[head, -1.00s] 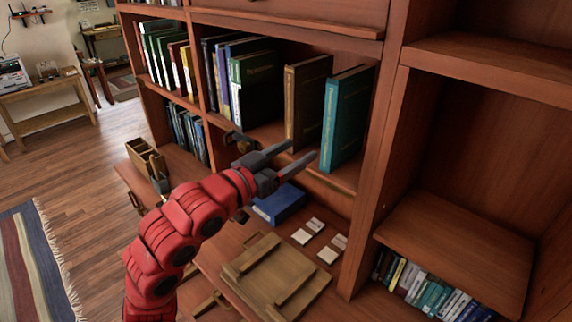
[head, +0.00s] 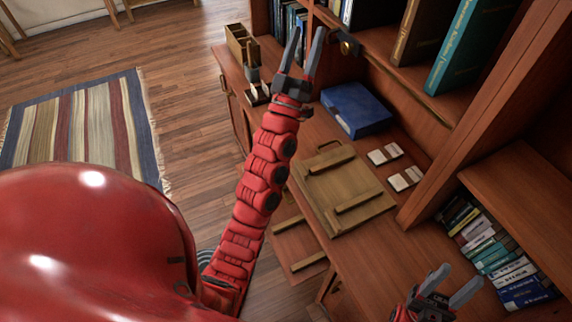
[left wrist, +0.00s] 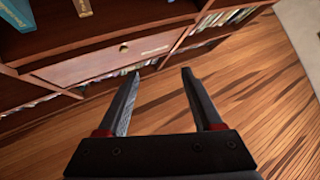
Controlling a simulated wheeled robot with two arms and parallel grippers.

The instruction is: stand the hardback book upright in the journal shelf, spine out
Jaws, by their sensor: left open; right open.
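A teal hardback book (head: 468,42) stands upright on the shelf at the upper right of the head view, its top cut off by the frame. A brown book (head: 418,30) stands to its left with a gap between them. My left gripper (head: 306,48) is open and empty, left of these books and apart from them. In the left wrist view the open fingers (left wrist: 162,78) have nothing between them; the teal book (left wrist: 14,14) shows at the top left corner. My right gripper (head: 456,284) is open and empty at the lower right.
A blue box-like item (head: 356,108) lies on the desk top (head: 372,250), near a wooden board with battens (head: 338,188) and small white cards (head: 385,154). A wooden holder (head: 240,48) stands at the far left end. A lower right compartment holds several books (head: 492,246).

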